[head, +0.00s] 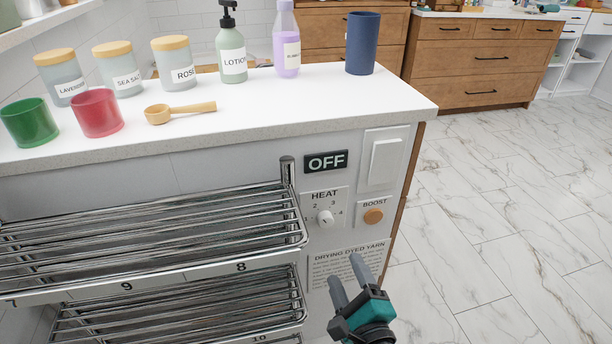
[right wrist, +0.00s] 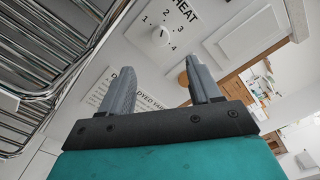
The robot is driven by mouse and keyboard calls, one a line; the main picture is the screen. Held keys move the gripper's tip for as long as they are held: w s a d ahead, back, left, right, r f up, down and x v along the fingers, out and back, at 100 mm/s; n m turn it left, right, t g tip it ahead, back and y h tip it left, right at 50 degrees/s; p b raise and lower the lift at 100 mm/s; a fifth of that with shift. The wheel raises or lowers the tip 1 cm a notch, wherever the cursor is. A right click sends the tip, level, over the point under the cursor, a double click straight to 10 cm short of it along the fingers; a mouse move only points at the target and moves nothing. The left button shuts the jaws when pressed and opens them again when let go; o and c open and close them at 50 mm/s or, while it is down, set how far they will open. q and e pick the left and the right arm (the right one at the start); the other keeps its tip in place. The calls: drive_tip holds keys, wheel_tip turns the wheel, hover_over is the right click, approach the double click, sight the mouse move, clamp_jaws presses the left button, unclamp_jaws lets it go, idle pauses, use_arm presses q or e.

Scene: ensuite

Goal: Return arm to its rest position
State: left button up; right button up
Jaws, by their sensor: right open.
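My right gripper (head: 348,278) is low at the end panel of the white counter, in front of the printed "DRYING DYED YARN" notice (head: 335,265). Its two grey fingers are apart with nothing between them. In the right wrist view the open fingers (right wrist: 158,92) point up toward the panel, with the heat dial (right wrist: 161,36) beyond them. The heat dial (head: 325,217) and the orange boost button (head: 373,215) are above the gripper in the head view, clear of the fingers. My left gripper is not in view.
Chrome rack shelves (head: 150,240) jut out left of the gripper. An "OFF" sign (head: 325,161) and a white switch (head: 386,161) are on the panel. Jars, cups, bottles and a wooden scoop (head: 180,112) stand or lie on the countertop (head: 260,115). The marble floor (head: 500,230) at right is clear.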

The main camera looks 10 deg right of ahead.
drive_tip(key=s+a+f+n+g+y, duration=0.1)
drive_tip(key=s+f+n+g+y, duration=0.2)
drive_tip(key=n, duration=1)
drive_tip(key=s+a+f+n+g, duration=0.15)
drive_tip(key=s+n+g, duration=0.3)
drive_tip(key=n, duration=0.75)
use_arm(q)
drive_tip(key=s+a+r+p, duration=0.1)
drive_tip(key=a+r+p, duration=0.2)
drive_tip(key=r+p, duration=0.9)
drive_tip(key=p, duration=0.4)
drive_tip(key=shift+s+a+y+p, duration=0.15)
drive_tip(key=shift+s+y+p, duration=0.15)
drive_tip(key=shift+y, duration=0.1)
use_arm(e)
drive_tip(key=s+d+r+n, duration=0.1)
drive_tip(key=d+r, duration=0.1)
drive_tip(key=r, duration=0.4)
drive_tip(key=s+d+r+n+h, duration=0.1)
drive_tip(key=s+d+r, duration=0.1)
drive_tip(key=r, duration=0.4)
drive_tip(key=shift+s+h, duration=0.15)
drive_tip(key=shift+h, duration=0.15)
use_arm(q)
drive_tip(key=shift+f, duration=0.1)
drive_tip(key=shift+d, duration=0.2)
